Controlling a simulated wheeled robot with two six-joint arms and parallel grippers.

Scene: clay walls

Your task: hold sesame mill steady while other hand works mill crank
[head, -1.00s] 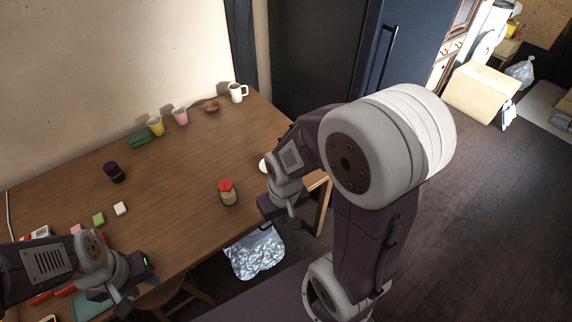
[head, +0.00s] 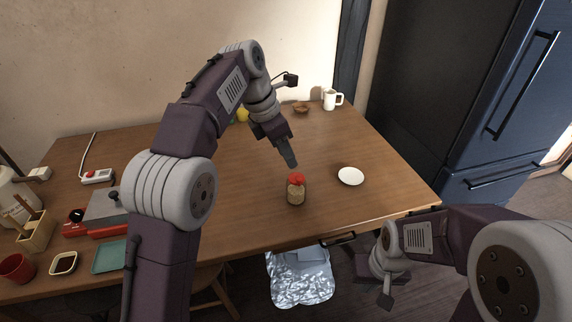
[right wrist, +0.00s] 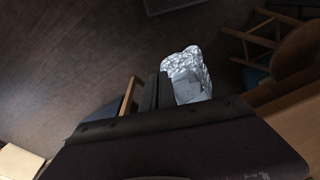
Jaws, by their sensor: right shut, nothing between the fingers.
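The sesame mill (head: 296,194), a small clear jar of tan seeds with a red top, stands upright near the table's front edge. My left gripper (head: 290,160) reaches down from behind and left, its fingertips just above the red top. A gap or contact there is hard to judge, and the fingers overlap in this view, so their opening cannot be told. No separate crank can be made out. My right gripper (head: 386,299) is shut and empty, off the table's front right. Its fingers show close together in the right wrist view (right wrist: 156,92).
A white saucer (head: 351,176) lies right of the mill. A white mug (head: 332,99) and a brown bowl (head: 302,107) stand at the back. A silvery bag (head: 301,277) is below the front edge. Several items crowd the table's left end.

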